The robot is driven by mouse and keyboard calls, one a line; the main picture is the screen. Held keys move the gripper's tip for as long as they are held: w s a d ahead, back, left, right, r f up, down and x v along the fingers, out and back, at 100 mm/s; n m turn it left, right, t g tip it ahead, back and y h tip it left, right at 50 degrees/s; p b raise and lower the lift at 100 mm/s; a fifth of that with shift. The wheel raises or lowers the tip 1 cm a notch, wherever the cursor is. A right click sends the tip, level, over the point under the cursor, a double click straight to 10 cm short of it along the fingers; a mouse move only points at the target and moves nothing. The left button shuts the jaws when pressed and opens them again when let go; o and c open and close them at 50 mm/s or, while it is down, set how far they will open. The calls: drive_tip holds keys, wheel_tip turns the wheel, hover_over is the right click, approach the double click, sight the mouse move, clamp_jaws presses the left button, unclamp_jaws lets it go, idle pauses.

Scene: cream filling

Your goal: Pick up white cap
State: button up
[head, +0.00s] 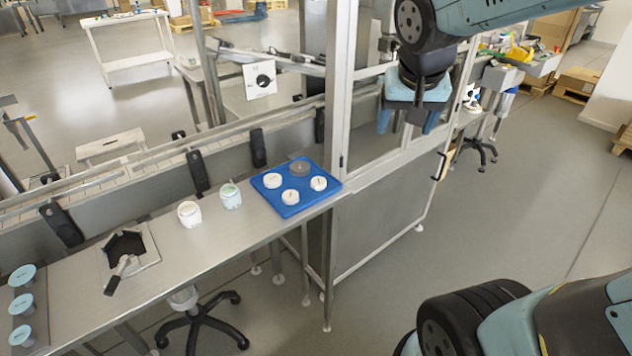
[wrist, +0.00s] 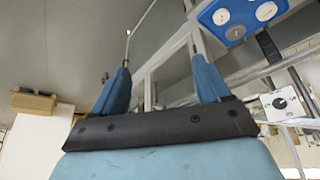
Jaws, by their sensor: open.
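Several white caps lie on a blue tray (head: 269,205) on the metal bench; one white cap (head: 318,184) is at the tray's right side, another white cap (head: 290,197) is at the front and a third white cap (head: 272,181) is at the left. A grey cap (head: 300,168) sits at the tray's back. In the wrist view a white cap (wrist: 266,11) shows on the blue tray (wrist: 249,24) at the top right. My gripper (head: 408,128) is open and empty, in the air to the right of the tray. Its two blue fingers (wrist: 160,80) show in the wrist view.
Two open jars, one white (head: 189,214) and one greenish (head: 231,197), stand left of the tray. A metal frame post (head: 338,90) rises between the tray and my gripper. A black-handled tool (head: 118,275) lies on the bench. Blue-lidded containers (head: 22,304) stand at far left.

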drive_tip(key=w+a+f, duration=0.5)
drive_tip(key=w+a, duration=0.2)
drive_tip(key=a, duration=0.1)
drive_tip(key=m, duration=0.2)
approach(318, 181)
drive_tip(key=shift+w+a+f, duration=0.15)
drive_tip(key=shift+a+f, duration=0.05)
drive_tip(key=shift+f, duration=0.35)
drive_tip(key=shift+w+a+f, duration=0.15)
drive_tip(key=shift+a+f, duration=0.1)
drive_tip(key=shift+f, duration=0.3)
drive_tip(key=shift+d+x, duration=0.2)
drive_tip(key=shift+x, duration=0.8)
drive_tip(key=shift+d+x, duration=0.2)
drive_tip(key=shift+x, duration=0.8)
drive_tip(key=shift+d+x, duration=0.15)
drive_tip(key=shift+x, duration=0.85)
drive_tip(key=shift+w, duration=0.1)
drive_tip(key=c, duration=1.1)
